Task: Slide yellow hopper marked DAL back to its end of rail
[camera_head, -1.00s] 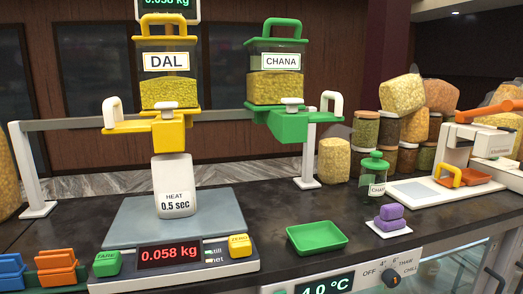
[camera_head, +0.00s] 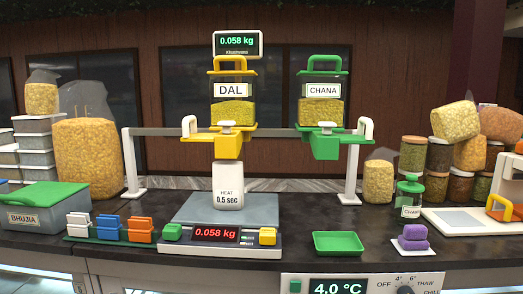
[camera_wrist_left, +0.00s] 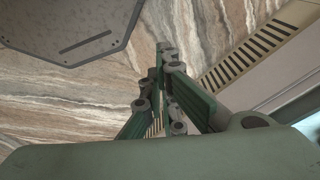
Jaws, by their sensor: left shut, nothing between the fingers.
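The yellow hopper marked DAL (camera_head: 232,106) hangs on the rail (camera_head: 160,131) in the head view, with yellow grain inside. My left gripper (camera_wrist_left: 165,88) shows only in the left wrist view, fingers together and empty, over marbled floor and far from the hopper. My right gripper is not in view.
The green CHANA hopper (camera_head: 320,108) is on the same rail, just right of DAL. The scale display (camera_head: 215,233) reads 0.058 kg. A green tray (camera_head: 338,243) lies to its right.

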